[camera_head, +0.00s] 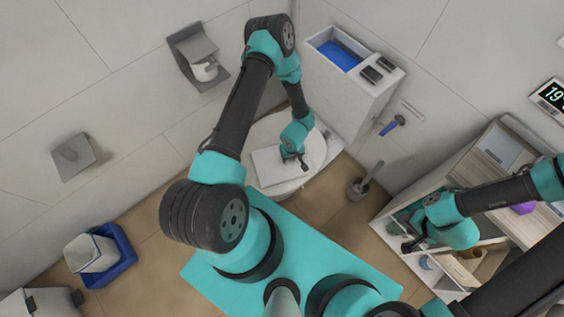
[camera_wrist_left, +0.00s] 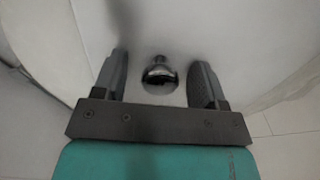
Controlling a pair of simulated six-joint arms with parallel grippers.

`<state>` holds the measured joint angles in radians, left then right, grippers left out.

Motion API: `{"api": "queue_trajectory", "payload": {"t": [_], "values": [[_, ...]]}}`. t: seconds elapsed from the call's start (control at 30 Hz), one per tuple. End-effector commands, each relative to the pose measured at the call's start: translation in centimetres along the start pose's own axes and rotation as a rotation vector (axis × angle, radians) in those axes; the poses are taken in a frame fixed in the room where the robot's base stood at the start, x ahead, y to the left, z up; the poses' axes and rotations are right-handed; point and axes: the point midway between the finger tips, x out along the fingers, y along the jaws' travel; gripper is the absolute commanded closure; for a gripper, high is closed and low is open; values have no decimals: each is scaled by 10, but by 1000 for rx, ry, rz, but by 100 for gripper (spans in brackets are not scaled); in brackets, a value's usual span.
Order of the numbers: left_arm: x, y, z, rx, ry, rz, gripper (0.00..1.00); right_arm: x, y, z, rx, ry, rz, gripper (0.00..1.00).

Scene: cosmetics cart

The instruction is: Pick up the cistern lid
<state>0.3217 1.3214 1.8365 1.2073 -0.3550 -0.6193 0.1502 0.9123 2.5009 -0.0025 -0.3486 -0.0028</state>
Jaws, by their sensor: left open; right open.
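The cistern lid (camera_head: 270,168) looks like a flat white slab lying on the closed toilet seat, partly hidden by my left gripper. My left gripper (camera_head: 299,158) is open and low over the lid's right side. In the left wrist view, a shiny round chrome knob (camera_wrist_left: 160,77) shows between the two open fingers, apart from both, against a white surface. My right gripper (camera_head: 412,243) is open and empty beside the shelf cart at the right.
The open cistern (camera_head: 338,92) with blue water stands behind the toilet, with two dark buttons on its top. A toilet brush holder (camera_head: 357,188) stands on the floor right of the toilet. The shelf cart (camera_head: 385,225) is at the right. A blue tray (camera_head: 124,250) with a white bin lies at left.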

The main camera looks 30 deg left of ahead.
Motion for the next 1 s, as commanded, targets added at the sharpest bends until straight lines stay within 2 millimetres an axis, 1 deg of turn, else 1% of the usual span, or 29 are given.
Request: {"api": "queue_trajectory", "payload": {"t": [0.4, 1.0], "values": [[-1, 0, 0, 0, 0, 0, 35, 0, 0, 0, 0, 0, 0, 57], [-1, 0, 0, 1, 0, 0, 93, 0, 0, 0, 0, 0, 0, 57]]}}
